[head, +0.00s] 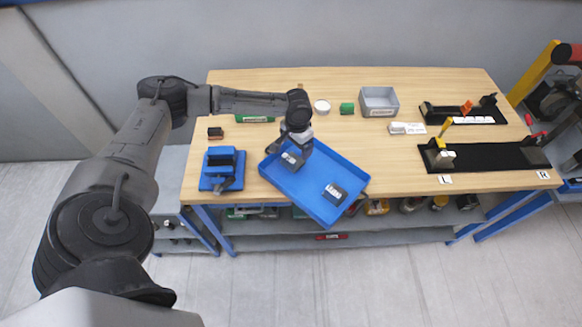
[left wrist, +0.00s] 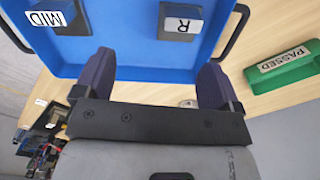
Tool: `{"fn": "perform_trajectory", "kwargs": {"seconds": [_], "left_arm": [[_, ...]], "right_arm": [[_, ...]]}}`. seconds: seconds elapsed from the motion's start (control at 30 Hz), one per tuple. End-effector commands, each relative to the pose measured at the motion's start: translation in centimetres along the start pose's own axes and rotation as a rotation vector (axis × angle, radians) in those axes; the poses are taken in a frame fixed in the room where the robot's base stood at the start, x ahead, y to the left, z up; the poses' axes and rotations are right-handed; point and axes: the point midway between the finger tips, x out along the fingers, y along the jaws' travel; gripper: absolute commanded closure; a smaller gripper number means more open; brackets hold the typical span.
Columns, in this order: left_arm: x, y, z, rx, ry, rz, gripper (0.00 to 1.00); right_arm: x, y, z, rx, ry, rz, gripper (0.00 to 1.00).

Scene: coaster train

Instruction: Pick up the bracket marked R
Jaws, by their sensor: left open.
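The bracket marked R (left wrist: 180,22) is a dark block with a white label, lying in the blue tray (left wrist: 140,55). A second block marked MID (left wrist: 50,18) lies to its left in the left wrist view. In the head view the blue tray (head: 275,178) sits on the table's front part, and the MID block (head: 335,194) is near its right end. My left gripper (head: 291,155) is over the tray's back left part. In the left wrist view its two fingers (left wrist: 155,78) are spread apart with nothing between them, and the R bracket is just ahead of them.
A green tray marked PASSED (left wrist: 285,65) lies beside the blue tray. A blue fixture (head: 221,183) stands left of it. Black fixtures (head: 490,156) stand at right; the table between is mostly clear.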

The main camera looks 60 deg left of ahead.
Motion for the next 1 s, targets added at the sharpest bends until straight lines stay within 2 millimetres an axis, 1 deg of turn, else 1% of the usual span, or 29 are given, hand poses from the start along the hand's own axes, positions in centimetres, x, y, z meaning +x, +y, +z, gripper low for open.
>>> {"fn": "perform_trajectory", "kwargs": {"seconds": [0.03, 0.1, 0.2, 0.27, 0.5, 0.6, 0.7, 0.87, 1.0], "left_arm": [[-0.2, -1.2, -0.3, -0.038, 0.005, -0.003, 0.11], [-0.4, -2.3, -0.5, -0.074, 0.005, -0.001, 0.11], [0.1, -3.0, -0.7, -0.101, 0.005, 0.002, 0.11], [1.0, -3.1, -0.7, -0.107, 0.004, 0.003, 0.11], [5.1, -3.1, -0.7, -0.106, 0.004, 0.001, 0.11], [6.3, -3.1, -0.8, -0.105, 0.005, 0.002, 0.11], [7.1, -3.2, -0.8, -0.105, 0.006, 0.002, 0.11], [7.7, -3.1, -0.8, -0.104, 0.006, 0.002, 0.11], [9.0, -3.3, -0.8, -0.105, 0.005, 0.002, 0.11]], "right_arm": [[0.6, 0.0, 0.1, 0.0, 0.002, 0.0, 0.7], [0.7, 0.0, 0.1, 0.001, 0.003, 0.0, 0.7], [0.9, -0.1, 0.2, 0.002, 0.003, -0.001, 0.7], [0.9, -0.1, 0.2, 0.004, 0.003, -0.003, 0.7], [1.0, -0.3, 0.2, 0.009, 0.004, -0.008, 0.7], [1.1, -0.4, 0.3, 0.01, 0.003, -0.009, 0.7], [1.1, -0.4, 0.3, 0.011, 0.001, -0.01, 0.7], [1.1, -0.4, 0.4, 0.01, 0.001, -0.01, 0.7], [1.1, -0.4, 0.4, 0.009, 0.001, -0.009, 0.7]]}}
